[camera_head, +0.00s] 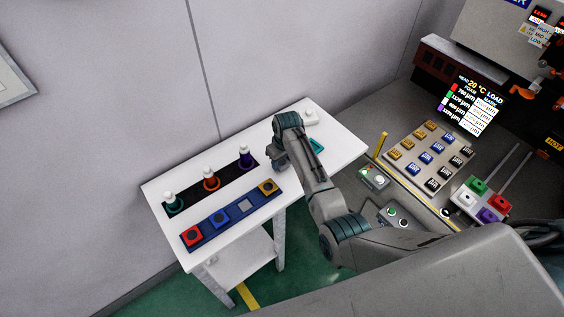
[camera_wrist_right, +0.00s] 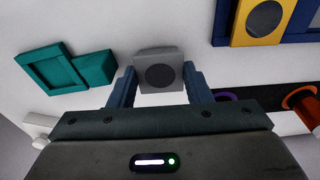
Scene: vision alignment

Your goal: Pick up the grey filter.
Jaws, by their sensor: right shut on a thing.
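The grey filter (camera_wrist_right: 160,72), a small grey block with a dark round disc, sits between the fingers of my right gripper (camera_wrist_right: 160,86) in the right wrist view. The gripper is shut on it. In the head view my right gripper (camera_head: 281,165) is over the white table, right of the blue filter tray, and my arm hides the filter there. I cannot tell how high it is. The tray (camera_head: 208,238) holds a red filter (camera_head: 193,236), a blue filter (camera_head: 220,217) and a yellow filter (camera_head: 267,187); a plain grey square shows between blue and yellow. My left gripper is not in view.
A teal holder (camera_wrist_right: 68,68) lies on the white table (camera_head: 340,146) beside the gripper. A black strip (camera_head: 192,196) with green, orange and purple white-topped pieces stands behind the tray. A white knob (camera_head: 310,117) is at the far corner. A machine panel with coloured blocks (camera_head: 430,157) is at right.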

